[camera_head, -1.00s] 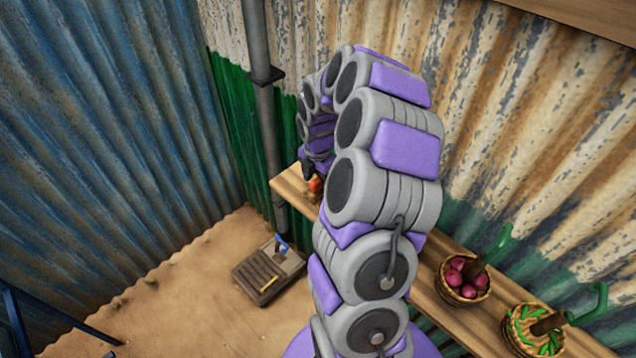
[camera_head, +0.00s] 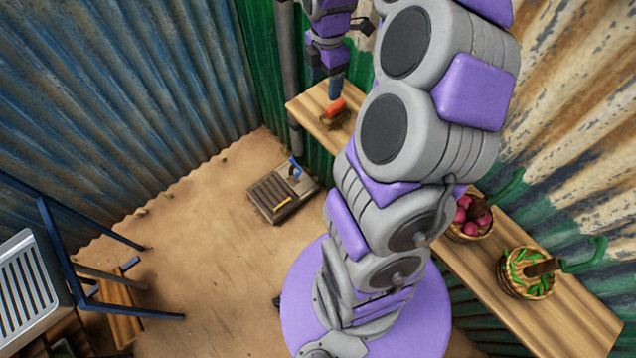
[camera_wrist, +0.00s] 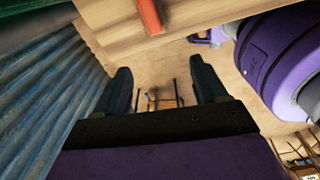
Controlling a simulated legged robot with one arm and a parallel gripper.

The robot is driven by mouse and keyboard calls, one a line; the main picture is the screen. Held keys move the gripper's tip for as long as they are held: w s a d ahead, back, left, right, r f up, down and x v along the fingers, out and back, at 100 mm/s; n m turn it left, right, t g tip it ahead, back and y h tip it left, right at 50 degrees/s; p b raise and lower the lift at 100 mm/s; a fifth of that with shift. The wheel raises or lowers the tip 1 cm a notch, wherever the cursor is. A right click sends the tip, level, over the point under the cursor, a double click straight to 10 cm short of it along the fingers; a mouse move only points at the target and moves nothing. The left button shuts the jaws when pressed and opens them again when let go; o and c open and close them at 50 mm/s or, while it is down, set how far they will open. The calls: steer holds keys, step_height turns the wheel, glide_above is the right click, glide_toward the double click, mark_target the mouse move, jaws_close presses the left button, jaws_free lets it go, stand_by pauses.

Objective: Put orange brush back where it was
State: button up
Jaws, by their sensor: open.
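The orange brush (camera_head: 333,108) sits at the left far end of the wooden shelf (camera_head: 305,100), with a brownish lower part under its orange top. In the wrist view an orange bar (camera_wrist: 150,15), likely the brush's top, shows at the upper edge, beyond my fingers. My gripper (camera_head: 334,88) is just above the brush in the head view, pointing down. In the wrist view my gripper (camera_wrist: 161,78) has its two dark fingers wide apart with nothing between them. Whether a finger touches the brush cannot be told.
A slatted brown box (camera_head: 268,199) with blue and yellow items stands on the sandy floor. A basket of dark pink produce (camera_head: 470,225) and a basket of green pods (camera_head: 515,283) stand on the shelf. Corrugated walls close in behind. A blue-legged frame (camera_head: 65,255) is at left.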

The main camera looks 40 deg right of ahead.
steer(key=s+a+r+m, duration=0.45)
steer(key=s+a, duration=0.25)
steer(key=a, duration=0.5)
steer(key=s+a+m+g, duration=0.1)
steer(key=s+a+m, duration=0.3)
steer(key=s, duration=0.5)
steer(key=s+a+m, duration=0.5)
steer(key=s+m, duration=0.3)
steer(key=s, duration=0.2)
steer(key=shift+a+f+m+g, duration=0.15)
steer(key=shift+f+m+g, duration=0.1)
steer(key=shift+m+g, duration=0.15)
steer(key=shift+a, duration=0.1)
steer(key=shift+a, duration=0.25)
steer(key=shift+d, duration=0.25)
steer(key=shift+c, duration=0.3)
